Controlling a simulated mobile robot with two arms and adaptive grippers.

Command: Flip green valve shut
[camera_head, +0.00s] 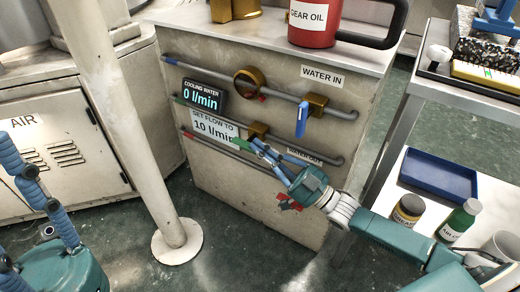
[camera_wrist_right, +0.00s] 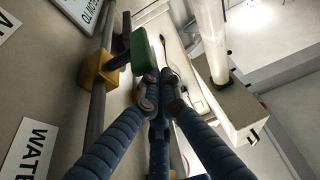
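My right gripper (camera_head: 262,150) is at the handle's right end in the head view. In the wrist view its blue fingertips (camera_wrist_right: 160,82) are close together beside the handle's near end, with nothing visible between them. Whether they touch it I cannot tell. My left gripper (camera_head: 35,195) is at the left edge, partly cut off, away from the valves.
A blue valve handle (camera_head: 302,119) hangs down from the upper pipe. The flow display (camera_head: 204,96) reads 0 l/min. A red gear oil jug (camera_head: 313,26) stands on the cabinet top. A white post (camera_head: 122,130) stands left; a cart with a blue tray (camera_head: 438,174) stands right.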

